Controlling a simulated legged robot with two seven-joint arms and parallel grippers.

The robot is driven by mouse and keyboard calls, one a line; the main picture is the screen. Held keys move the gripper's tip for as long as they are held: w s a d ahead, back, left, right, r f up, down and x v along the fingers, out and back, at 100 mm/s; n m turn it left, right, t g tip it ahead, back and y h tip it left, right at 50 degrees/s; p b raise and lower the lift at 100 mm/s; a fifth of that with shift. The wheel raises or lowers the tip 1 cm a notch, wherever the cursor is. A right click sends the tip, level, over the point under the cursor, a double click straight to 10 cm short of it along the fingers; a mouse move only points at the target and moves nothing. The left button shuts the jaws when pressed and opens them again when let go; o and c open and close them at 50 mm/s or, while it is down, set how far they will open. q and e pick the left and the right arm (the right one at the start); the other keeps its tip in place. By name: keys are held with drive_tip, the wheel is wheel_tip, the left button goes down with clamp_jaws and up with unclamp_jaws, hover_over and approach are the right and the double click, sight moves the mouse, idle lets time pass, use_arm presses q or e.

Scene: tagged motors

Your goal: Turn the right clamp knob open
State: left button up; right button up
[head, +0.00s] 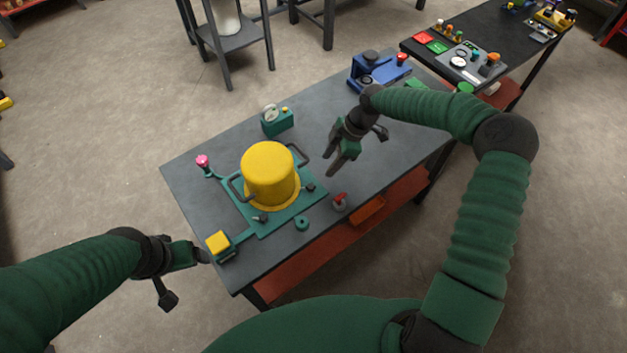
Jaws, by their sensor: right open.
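A yellow cylindrical motor (268,172) stands upright on a green base plate (280,222) on the grey table. A small dark knob (310,187) sits at the plate's right corner, and another dark knob (261,218) sits at its front. A red-topped piece (340,200) stands on the table just right of the plate. I cannot tell for certain which is the right clamp knob. My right gripper (336,167) is open and empty, above the table beyond the right-hand knob, touching nothing. My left gripper (190,262) is off the table's left front edge, its jaws unclear.
Dark handles (300,155) rise beside the motor. A yellow block (218,242) is at the left front corner, a pink knob (203,161) at the left. A green gauge box (277,121) and blue device (378,72) stand farther back. The table between them is clear.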

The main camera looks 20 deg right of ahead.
drive_tip(key=p, duration=0.1)
hover_over(314, 185)
drive_tip(key=d, duration=0.1)
wheel_tip(314, 185, down, 6)
drive_tip(key=f, duration=0.5)
drive_tip(key=shift+d+f+p, duration=0.25)
drive_tip(key=shift+d+p, duration=0.1)
drive_tip(key=shift+p, duration=0.05)
drive_tip(key=shift+a+f, duration=0.1)
drive_tip(key=shift+a, duration=0.75)
drive_tip(key=shift+c, duration=1)
drive_tip(key=shift+a+r, duration=0.1)
drive_tip(key=shift+r, duration=0.1)
drive_tip(key=shift+c, duration=2.4)
drive_tip(key=shift+d, duration=0.2)
drive_tip(key=shift+c, duration=1.2)
drive_tip(key=shift+d+f, duration=0.1)
drive_tip(key=shift+d, duration=0.25)
clamp_jaws()
use_arm(q)
drive_tip(key=shift+a+r, duration=0.2)
drive_tip(key=shift+r, duration=0.75)
drive_tip(key=shift+a, duration=0.2)
use_arm(e)
drive_tip(key=shift+a, duration=0.15)
